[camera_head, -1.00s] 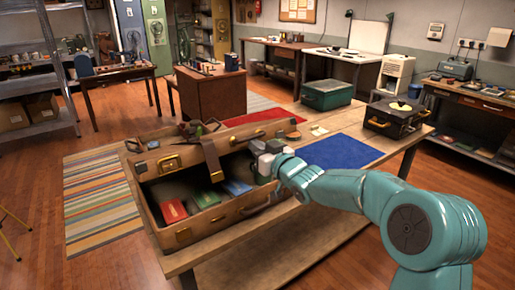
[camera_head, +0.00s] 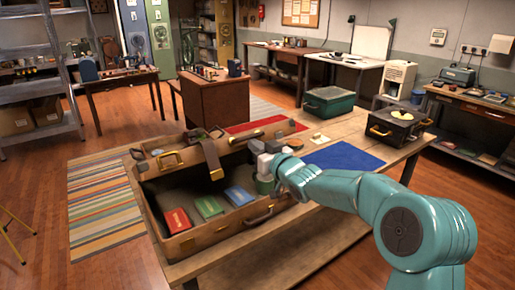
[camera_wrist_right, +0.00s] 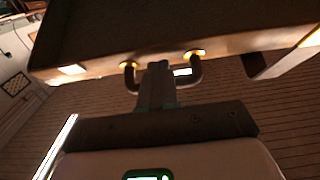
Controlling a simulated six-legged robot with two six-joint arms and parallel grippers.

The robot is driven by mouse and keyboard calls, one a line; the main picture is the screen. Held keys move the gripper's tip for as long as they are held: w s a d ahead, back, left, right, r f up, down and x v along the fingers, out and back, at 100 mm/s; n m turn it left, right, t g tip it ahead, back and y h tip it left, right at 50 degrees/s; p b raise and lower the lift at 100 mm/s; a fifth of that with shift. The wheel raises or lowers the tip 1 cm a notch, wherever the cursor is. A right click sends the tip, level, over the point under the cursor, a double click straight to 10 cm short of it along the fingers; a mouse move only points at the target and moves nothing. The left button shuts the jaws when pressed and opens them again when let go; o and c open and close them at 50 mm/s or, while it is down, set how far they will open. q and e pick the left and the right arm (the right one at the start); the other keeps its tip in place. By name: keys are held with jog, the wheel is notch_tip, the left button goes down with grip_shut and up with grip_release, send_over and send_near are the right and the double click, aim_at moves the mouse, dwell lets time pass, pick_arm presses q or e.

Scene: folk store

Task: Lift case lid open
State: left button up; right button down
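The brown case (camera_head: 225,240) lies on the wooden table with its lid (camera_head: 190,160) partly raised, tilted over the back. The opening faces me. Red, green and blue flat boxes or books lie inside. My right gripper (camera_head: 262,163) is by the lid's front edge, on its right part. In the right wrist view, the lid's edge (camera_wrist_right: 100,55) spans the top. A dark handle with brass mounts (camera_wrist_right: 195,53) hangs from it. My right gripper (camera_wrist_right: 158,75) is across the handle's middle and looks shut on it. My left gripper is not in view.
Straps and small items show around the raised lid. A blue cloth (camera_head: 345,158) lies on the table to the right. Behind it are a green box (camera_head: 328,103) and a dark case (camera_head: 398,125). A striped rug (camera_head: 105,195) lies on the floor at left.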

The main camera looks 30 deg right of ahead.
jog(key=shift+r, duration=0.15)
jog(key=shift+w+r+p, duration=0.65)
jog(key=shift+r+p, duration=0.35)
jog(key=shift+p, duration=0.15)
jog(key=shift+r, duration=0.15)
